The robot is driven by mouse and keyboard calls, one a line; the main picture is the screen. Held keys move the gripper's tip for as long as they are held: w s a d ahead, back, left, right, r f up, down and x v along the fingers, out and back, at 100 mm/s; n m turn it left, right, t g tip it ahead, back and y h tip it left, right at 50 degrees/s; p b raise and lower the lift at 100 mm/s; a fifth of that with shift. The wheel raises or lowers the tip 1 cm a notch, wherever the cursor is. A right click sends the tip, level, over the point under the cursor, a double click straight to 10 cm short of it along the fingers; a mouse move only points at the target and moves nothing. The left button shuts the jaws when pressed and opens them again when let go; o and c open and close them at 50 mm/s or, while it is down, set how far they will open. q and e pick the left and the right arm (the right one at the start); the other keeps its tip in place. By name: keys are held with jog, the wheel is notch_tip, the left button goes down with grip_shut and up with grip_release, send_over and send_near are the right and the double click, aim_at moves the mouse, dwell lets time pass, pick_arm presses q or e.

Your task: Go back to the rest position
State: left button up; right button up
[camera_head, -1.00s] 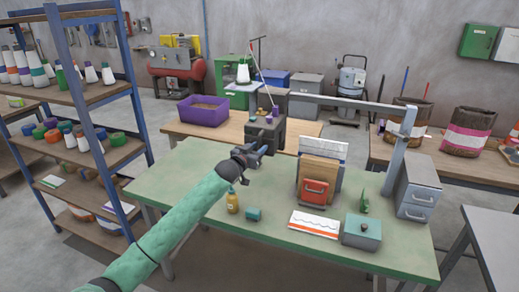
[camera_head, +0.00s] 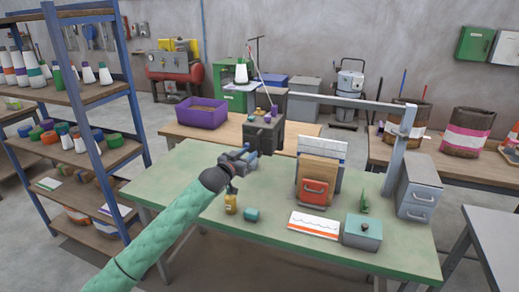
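My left gripper (camera_head: 250,156) is over the left part of the green table (camera_head: 185,172), with its green-sleeved arm coming in from the lower left. Its fingers are small and dark at this distance, and I cannot tell whether they are open or shut. No object shows clearly in it. A dark box-shaped machine (camera_head: 264,132) stands just behind it. My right gripper is not in view.
On the table are a teal block (camera_head: 251,215), a red-fronted file holder (camera_head: 314,191), a white and orange packet (camera_head: 314,225), a grey box (camera_head: 362,233) and a drawer unit (camera_head: 418,190). A blue-framed shelf (camera_head: 84,130) stands left. A purple bin (camera_head: 202,112) is behind.

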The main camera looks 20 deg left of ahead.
pick_arm(q)
jog(key=s+d+f+g+y, duration=0.1)
jog(key=s+d+f+g, duration=0.3)
jog(key=s+f, duration=0.7)
jog(key=s+d+f+g+y, duration=0.1)
jog(key=s+d+f+g, duration=0.1)
jog(key=s+d+f, duration=0.7)
jog(key=s+f+g, duration=0.3)
jog(key=s, duration=0.8)
jog(key=s+f+g+y, duration=0.1)
jog(key=s+f+g, duration=0.15)
jog(key=s, duration=0.75)
jog(key=s+f+g, duration=0.3)
jog(key=s, duration=0.8)
jog(key=s+d+x, duration=0.1)
jog(key=s+x, duration=0.1)
jog(key=x, duration=1.3)
jog(key=s+f, duration=0.3)
jog(key=f, duration=0.8)
jog(key=s+f+g, duration=0.1)
jog(key=s+f, duration=0.1)
jog(key=f, duration=1)
jog(key=s+d+f, duration=0.1)
jog(key=s+f, duration=0.2)
jog(key=f, duration=0.8)
jog(key=shift+s+f+b, duration=0.3)
jog(key=shift+s+f, duration=0.05)
jog(key=shift+f, duration=0.05)
